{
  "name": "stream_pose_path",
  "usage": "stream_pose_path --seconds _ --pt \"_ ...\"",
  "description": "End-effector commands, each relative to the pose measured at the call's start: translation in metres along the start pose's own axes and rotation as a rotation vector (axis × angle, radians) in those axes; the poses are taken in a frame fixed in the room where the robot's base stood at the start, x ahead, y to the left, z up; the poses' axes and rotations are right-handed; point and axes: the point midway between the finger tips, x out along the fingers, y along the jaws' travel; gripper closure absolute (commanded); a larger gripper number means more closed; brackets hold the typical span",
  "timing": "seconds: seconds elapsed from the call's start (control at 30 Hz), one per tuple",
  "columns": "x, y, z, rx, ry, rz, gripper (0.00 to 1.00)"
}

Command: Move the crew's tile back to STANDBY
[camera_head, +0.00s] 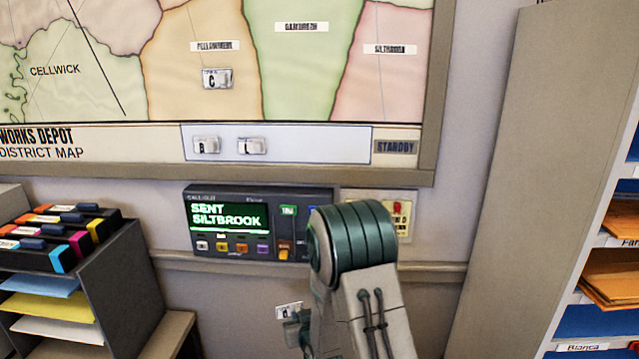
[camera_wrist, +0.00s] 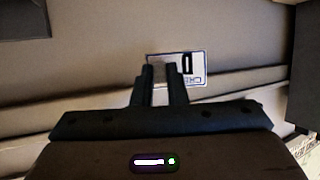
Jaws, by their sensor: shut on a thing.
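My gripper (camera_head: 296,322) is low in front of the wall, below the call-out console, partly hidden by my arm. It is shut on a small white tile (camera_head: 289,310). In the wrist view the tile (camera_wrist: 192,68) shows a blue border and dark lettering, sideways and unclear, between my fingertips (camera_wrist: 165,80). The STANDBY strip (camera_head: 310,146) is a pale panel at the map's lower edge, labelled STANDBY at its right. Two tiles sit on its left half, a B tile (camera_head: 206,146) and another (camera_head: 252,147). Its right half is bare. A C tile (camera_head: 217,79) is on the orange district.
The console (camera_head: 262,222) under the map reads "SENT SILTBROOK". A small panel with a red part (camera_head: 398,207) is right of it, partly behind my arm. A folder rack (camera_head: 110,265) stands left, and a tall shelf unit (camera_head: 545,150) stands right.

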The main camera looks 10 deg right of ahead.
Motion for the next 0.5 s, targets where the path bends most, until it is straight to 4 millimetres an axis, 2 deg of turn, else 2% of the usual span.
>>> stream_pose_path --seconds 0.1,0.2,0.33,0.5 --pt "0.016 -0.029 -0.046 -0.040 0.017 -0.091 1.00" --pt "0.020 -0.050 -0.092 -0.075 0.020 -0.168 1.00" --pt "0.014 -0.070 -0.146 -0.105 0.018 -0.237 1.00" --pt "-0.002 -0.083 -0.202 -0.116 0.015 -0.261 1.00"
